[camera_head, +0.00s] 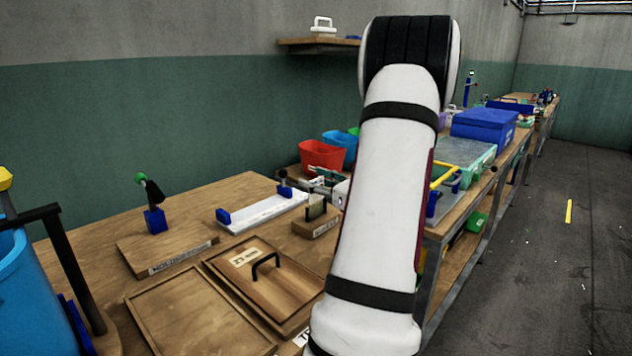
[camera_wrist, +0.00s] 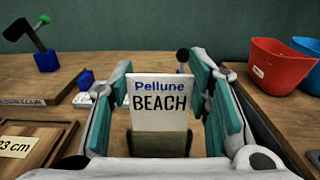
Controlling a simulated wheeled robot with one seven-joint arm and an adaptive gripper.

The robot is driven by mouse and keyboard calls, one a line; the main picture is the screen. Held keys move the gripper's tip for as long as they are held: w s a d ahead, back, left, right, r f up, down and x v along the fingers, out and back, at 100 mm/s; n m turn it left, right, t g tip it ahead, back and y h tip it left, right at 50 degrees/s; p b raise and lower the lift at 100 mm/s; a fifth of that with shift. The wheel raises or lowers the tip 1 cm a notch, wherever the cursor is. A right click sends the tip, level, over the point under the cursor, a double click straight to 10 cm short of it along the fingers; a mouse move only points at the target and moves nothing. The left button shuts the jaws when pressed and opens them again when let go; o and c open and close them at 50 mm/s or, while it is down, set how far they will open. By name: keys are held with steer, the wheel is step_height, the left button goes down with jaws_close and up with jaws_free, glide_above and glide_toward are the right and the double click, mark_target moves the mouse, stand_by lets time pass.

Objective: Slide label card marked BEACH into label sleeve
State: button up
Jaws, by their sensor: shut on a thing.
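My gripper (camera_wrist: 160,92) has its two teal-padded fingers on either side of a white label card (camera_wrist: 159,103), and it is shut on it. The card stands upright, facing the wrist camera, and reads "Pellune BEACH". An olive-brown piece (camera_wrist: 160,144) shows below the card's lower edge; I cannot tell whether it is the label sleeve or part of the card, nor whether they touch. In the head view, a small wooden block with an upright olive plate (camera_head: 317,209) stands on the bench beside my arm. My arm hides much of the gripper area there.
A wooden lidded box with a black handle (camera_head: 267,272) and a shallow tray (camera_head: 200,315) lie at the front of the bench. A white rail with blue ends (camera_head: 262,212) and a lever stand (camera_head: 154,220) are behind. Red (camera_head: 321,156) and blue bins stand at the back.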

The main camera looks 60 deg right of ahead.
mark_target(317, 196)
steer(key=shift+f+b, duration=1.4)
steer(key=shift+f, duration=0.65)
steer(key=shift+r, duration=0.15)
steer(key=shift+r+p, duration=1.4)
steer(key=shift+r, duration=0.6)
steer(key=shift+f+b, duration=1.7)
steer(key=shift+f, duration=0.45)
stand_by(0.5)
steer(key=o, duration=0.8)
steer(key=shift+o, duration=0.2)
steer(key=v, duration=1.1)
steer(key=shift+s, duration=0.15)
steer(key=shift+s+a+r, duration=0.1)
steer(key=shift+s+a, duration=0.05)
steer(key=shift+s, duration=0.25)
